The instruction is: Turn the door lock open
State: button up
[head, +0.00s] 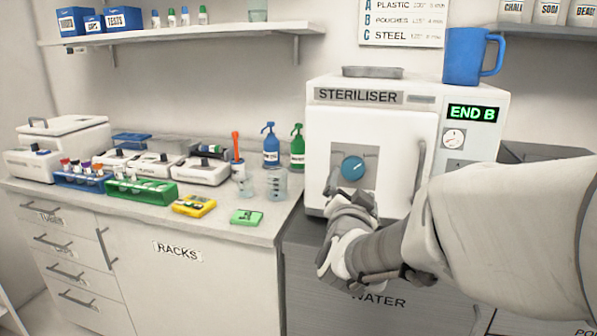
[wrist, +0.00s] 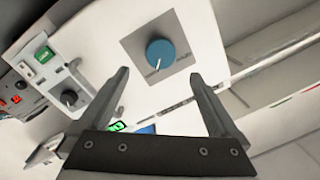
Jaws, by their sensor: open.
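The door lock is a round blue knob (head: 353,168) with a white pointer line, on a grey square plate on the white steriliser door (head: 400,130). The door looks shut. My gripper (head: 346,192) is just below the knob in the head view. In the wrist view my gripper (wrist: 158,76) has its two fingers wide apart with nothing between them. The knob looks apart from both fingers.
A vertical door handle (head: 419,170) is right of the knob. The steriliser's display (head: 474,113) reads "END B". A blue mug (head: 470,55) and a metal tray (head: 372,72) stand on top. Racks and bottles crowd the left counter (head: 120,205).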

aim_at(354, 170)
jog(key=x, duration=0.8)
jog(key=c, duration=1.4)
jog(key=shift+o, duration=0.2)
